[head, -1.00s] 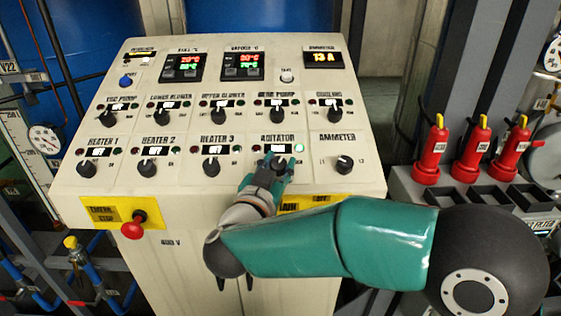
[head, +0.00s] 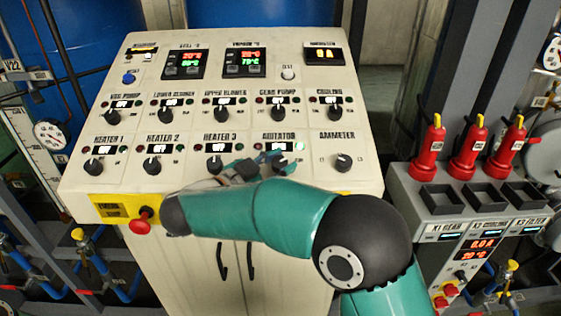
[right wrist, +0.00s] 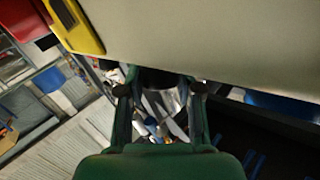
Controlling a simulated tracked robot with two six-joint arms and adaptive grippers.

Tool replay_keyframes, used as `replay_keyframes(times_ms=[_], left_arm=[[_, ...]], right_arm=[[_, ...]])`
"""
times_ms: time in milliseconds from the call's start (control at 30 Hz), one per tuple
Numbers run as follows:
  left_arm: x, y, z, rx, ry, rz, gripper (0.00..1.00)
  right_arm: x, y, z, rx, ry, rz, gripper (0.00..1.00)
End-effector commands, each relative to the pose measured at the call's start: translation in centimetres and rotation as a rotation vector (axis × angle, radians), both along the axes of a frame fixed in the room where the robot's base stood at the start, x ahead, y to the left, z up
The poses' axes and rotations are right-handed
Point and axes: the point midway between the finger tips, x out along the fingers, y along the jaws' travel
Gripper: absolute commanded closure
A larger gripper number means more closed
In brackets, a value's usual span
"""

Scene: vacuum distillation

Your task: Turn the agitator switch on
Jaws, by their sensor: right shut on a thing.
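The agitator switch is a dark round knob on the lower row of the sloped cream control panel (head: 80,192), below the agitator label (head: 278,136). The fingers mostly hide the knob in the head view. In the right wrist view, the right gripper (right wrist: 161,88) has a finger on each side of a dark round thing (right wrist: 160,77), which fits the knob. The small agitator display (head: 276,147) is too blurred to read surely. My left gripper is not in view.
The heater 3 knob (head: 215,165) is close left of my gripper and the ammeter knob (head: 343,162) lies to its right. A red emergency-stop button (head: 140,222) sticks out at the panel's lower left.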

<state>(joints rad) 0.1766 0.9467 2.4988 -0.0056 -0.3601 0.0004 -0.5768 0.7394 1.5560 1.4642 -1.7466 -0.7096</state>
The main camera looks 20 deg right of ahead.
Motion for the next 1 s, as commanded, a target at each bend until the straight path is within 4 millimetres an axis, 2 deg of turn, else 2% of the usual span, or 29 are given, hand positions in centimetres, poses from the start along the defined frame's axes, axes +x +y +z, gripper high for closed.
replay_keyframes(times_ms=[233, 267, 400, 767, 1000], left_arm=[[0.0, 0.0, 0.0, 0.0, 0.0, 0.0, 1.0], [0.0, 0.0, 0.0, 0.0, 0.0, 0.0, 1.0], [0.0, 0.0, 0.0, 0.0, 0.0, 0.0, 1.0], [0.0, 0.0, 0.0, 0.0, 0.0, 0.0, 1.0], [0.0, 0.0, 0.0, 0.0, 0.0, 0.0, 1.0]], right_arm=[[0.0, -0.1, 0.0, 0.0, -0.001, -0.005, 1.0], [0.0, -0.1, 0.0, -0.001, 0.0, -0.003, 0.62], [0.0, -0.1, 0.0, 0.0, 0.0, -0.002, 0.39], [-0.1, 0.3, 0.0, -0.001, -0.001, 0.002, 0.39], [-1.5, 2.9, 0.3, -0.002, -0.001, 0.004, 0.39]])
